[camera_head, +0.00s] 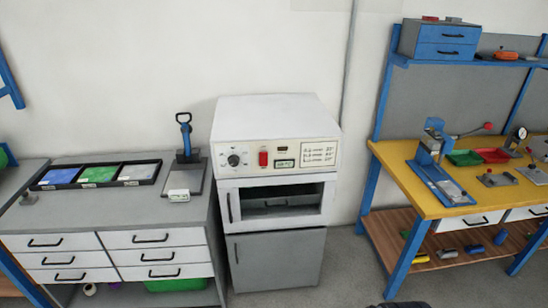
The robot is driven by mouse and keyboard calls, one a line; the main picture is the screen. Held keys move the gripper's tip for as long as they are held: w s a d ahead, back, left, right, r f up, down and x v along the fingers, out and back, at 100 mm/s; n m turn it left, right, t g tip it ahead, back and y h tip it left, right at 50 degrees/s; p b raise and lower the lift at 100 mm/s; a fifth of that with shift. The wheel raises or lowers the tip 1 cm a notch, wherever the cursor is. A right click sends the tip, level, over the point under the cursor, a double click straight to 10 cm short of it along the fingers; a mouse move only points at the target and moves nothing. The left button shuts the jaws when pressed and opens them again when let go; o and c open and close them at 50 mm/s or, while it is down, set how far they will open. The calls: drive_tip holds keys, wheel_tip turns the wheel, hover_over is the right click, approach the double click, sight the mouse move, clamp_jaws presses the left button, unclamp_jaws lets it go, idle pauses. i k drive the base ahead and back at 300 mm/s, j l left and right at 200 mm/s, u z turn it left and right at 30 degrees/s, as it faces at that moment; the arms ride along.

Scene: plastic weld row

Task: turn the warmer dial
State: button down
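The warmer (273,121) is a white cabinet in the middle of the head view, standing against the wall. Its dial (234,160) is a small dark round knob with a pale centre at the left of the control panel. A red switch (263,158) and a small display (284,163) sit to the right of the dial. A printed label with several lines (319,153) is at the panel's right end. The dial's exact pointer angle is too small to read. My gripper cannot be made out; only a small dark shape shows at the bottom edge.
A grey bench (110,216) with drawers stands left of the warmer, bearing a tray of coloured bins (62,187) and a lever device (184,135). A yellow-topped workbench (400,165) with tools stands to the right. Open floor (350,265) lies between the warmer and this workbench.

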sight(234, 160)
drive_tip(key=i+j, duration=0.2)
drive_tip(key=i, duration=0.2)
drive_tip(key=i+j, duration=0.15)
drive_tip(key=i, duration=0.25)
drive_tip(key=i+j+z, duration=0.1)
drive_tip(key=i, duration=0.3)
drive_tip(key=j, duration=0.1)
